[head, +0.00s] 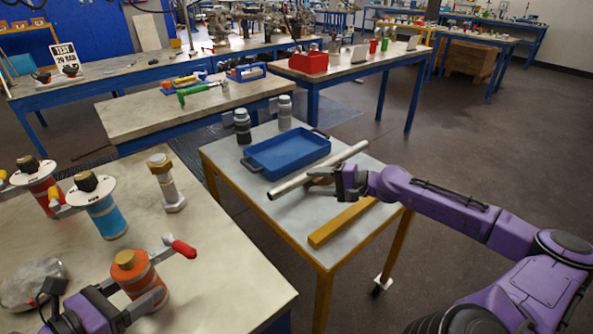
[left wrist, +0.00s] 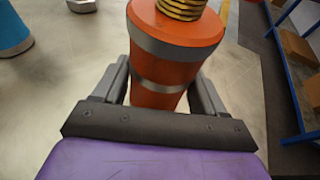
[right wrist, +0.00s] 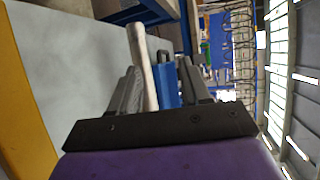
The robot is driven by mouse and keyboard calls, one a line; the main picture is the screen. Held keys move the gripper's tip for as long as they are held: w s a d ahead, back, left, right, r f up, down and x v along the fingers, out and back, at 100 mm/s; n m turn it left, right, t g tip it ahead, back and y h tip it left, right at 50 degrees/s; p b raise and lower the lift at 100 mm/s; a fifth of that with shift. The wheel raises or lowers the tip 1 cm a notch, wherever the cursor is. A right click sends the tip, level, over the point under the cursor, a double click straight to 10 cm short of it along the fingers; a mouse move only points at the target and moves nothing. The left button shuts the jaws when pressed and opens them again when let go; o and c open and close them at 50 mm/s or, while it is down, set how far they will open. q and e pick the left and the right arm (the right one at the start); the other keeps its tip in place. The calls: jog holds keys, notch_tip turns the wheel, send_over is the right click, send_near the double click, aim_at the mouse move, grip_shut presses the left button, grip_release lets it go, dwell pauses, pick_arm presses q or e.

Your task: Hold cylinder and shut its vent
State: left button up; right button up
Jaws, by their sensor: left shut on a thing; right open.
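An orange cylinder (head: 133,272) with a grey band and brass top stands on the near left bench. It also shows in the left wrist view (left wrist: 175,45). My left gripper (head: 139,290) is shut on the cylinder's body, one finger on each side. My right gripper (head: 320,182) is open over the cart, beside a pale pipe (head: 300,178). In the right wrist view the pipe (right wrist: 143,65) appears between its fingers; contact is unclear.
A blue cylinder (head: 105,213) and a red cylinder (head: 38,185) with white flanges stand on the bench (head: 215,290). A large bolt (head: 165,182) stands behind the orange cylinder. The cart (head: 280,230) bears a blue tray (head: 288,152), bottles and a yellow bar (head: 342,222).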

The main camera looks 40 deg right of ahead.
grip_shut()
jog(key=w+a+r+n+g+y, duration=0.2)
jog(key=w+a+r+n, duration=0.15)
jog(key=a+r, duration=0.35)
jog(key=w+a+r+n+g+y, duration=0.15)
jog(key=a+r+n, duration=0.3)
jog(key=a, duration=0.45)
jog(key=w+a+r+n+g+y, duration=0.2)
jog(key=w+a+r+n, duration=0.1)
jog(key=a+r, duration=0.4)
jog(key=r+n+g+h, duration=0.1)
jog(key=n+g+h, duration=0.8)
jog(key=n, duration=1.6)
send_over(180, 246)
jog(key=s+a, duration=0.1)
notch_tip(180, 246, down, 10)
